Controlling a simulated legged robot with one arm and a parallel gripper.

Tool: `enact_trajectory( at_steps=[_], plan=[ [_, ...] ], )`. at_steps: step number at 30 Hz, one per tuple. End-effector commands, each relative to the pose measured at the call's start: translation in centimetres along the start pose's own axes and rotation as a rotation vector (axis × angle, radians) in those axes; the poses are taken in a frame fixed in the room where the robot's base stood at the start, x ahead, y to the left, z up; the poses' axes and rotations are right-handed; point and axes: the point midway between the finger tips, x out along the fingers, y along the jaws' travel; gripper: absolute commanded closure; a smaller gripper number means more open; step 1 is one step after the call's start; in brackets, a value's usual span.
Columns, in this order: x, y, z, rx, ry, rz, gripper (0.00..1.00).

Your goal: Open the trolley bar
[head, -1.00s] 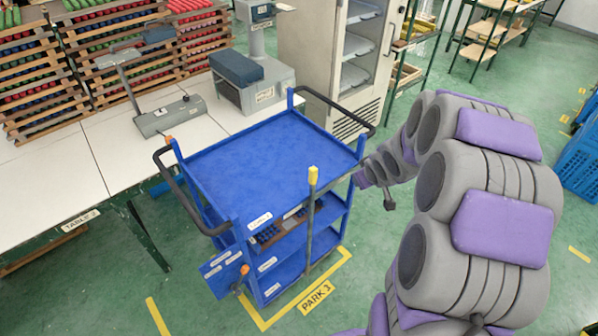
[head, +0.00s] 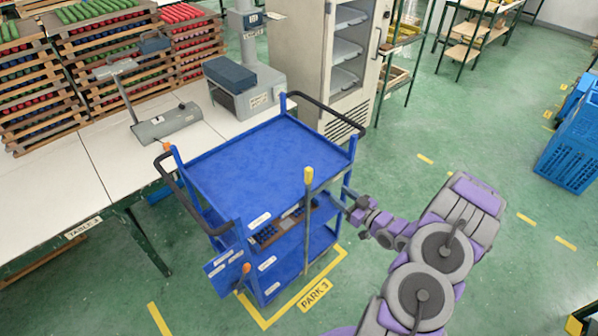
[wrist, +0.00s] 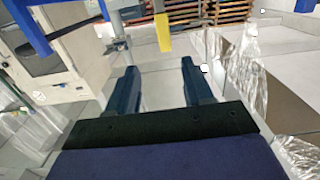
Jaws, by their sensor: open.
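The trolley bar (head: 307,215) is a thin grey upright bar with a yellow top, standing at the near side of the blue trolley (head: 262,158). Its yellow end (wrist: 163,32) shows in the wrist view, beyond my fingertips and near the middle. My gripper (head: 345,196) is right of the bar in the head view, below the level of the trolley's top shelf. In the wrist view my gripper (wrist: 160,72) has its two dark fingers apart with nothing between them. The bar looks apart from the fingers.
The trolley stands within a yellow floor outline marked PARK 3 (head: 314,294). A white table (head: 75,170) is at left, a fridge cabinet (head: 300,65) behind. Blue crates (head: 572,150) are at far right. The green floor on the right is mostly clear.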

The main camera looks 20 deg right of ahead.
Motion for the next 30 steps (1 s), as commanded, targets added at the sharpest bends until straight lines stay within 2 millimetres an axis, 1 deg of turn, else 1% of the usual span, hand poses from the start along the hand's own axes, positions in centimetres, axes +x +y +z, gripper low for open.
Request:
enact_trajectory(
  at_steps=[1, 4, 8, 14, 30],
  plan=[
    [-0.4, -0.1, 0.1, 0.010, 0.018, 0.000, 0.49],
    [-0.6, -0.3, 0.1, 0.015, 0.040, -0.003, 0.49],
    [0.2, -0.4, -0.1, 0.013, 0.044, -0.005, 0.49],
    [2.9, -0.6, -0.2, 0.011, 0.043, -0.006, 0.49],
    [11.2, -0.4, -0.5, 0.010, 0.044, -0.006, 0.49]
  ],
)
